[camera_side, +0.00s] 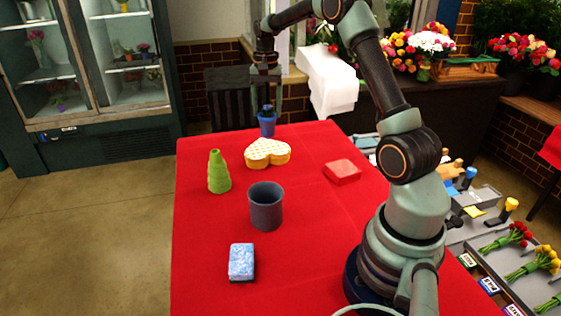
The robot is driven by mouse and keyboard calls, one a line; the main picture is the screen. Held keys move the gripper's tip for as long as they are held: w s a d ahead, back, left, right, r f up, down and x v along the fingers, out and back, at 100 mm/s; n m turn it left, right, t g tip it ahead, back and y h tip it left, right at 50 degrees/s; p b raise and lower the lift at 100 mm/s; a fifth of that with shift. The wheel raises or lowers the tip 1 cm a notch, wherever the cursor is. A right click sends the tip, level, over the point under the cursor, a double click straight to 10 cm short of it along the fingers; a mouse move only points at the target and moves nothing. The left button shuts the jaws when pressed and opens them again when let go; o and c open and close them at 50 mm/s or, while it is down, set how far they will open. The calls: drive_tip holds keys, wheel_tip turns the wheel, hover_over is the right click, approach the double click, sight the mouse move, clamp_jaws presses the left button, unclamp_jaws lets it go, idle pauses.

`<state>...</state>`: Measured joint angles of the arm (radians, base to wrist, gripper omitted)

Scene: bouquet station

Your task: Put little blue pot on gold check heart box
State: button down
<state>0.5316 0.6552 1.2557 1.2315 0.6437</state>
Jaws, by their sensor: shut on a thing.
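The gold check heart box (267,152) lies flat on the table, just nearer the camera than the pot. Its top is pale with a gold check and looks bare.
A green ribbed vase (218,172) stands left of the heart box. A dark grey cup (265,206) and a blue sponge (241,261) are nearer the camera. A red box (342,171) lies to the right. The red table (310,240) is clear between them.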

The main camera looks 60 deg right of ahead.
sight(267, 125)
drive_tip(key=shift+f, duration=2.7)
drive_tip(key=shift+f, duration=0.15)
unclamp_jaws()
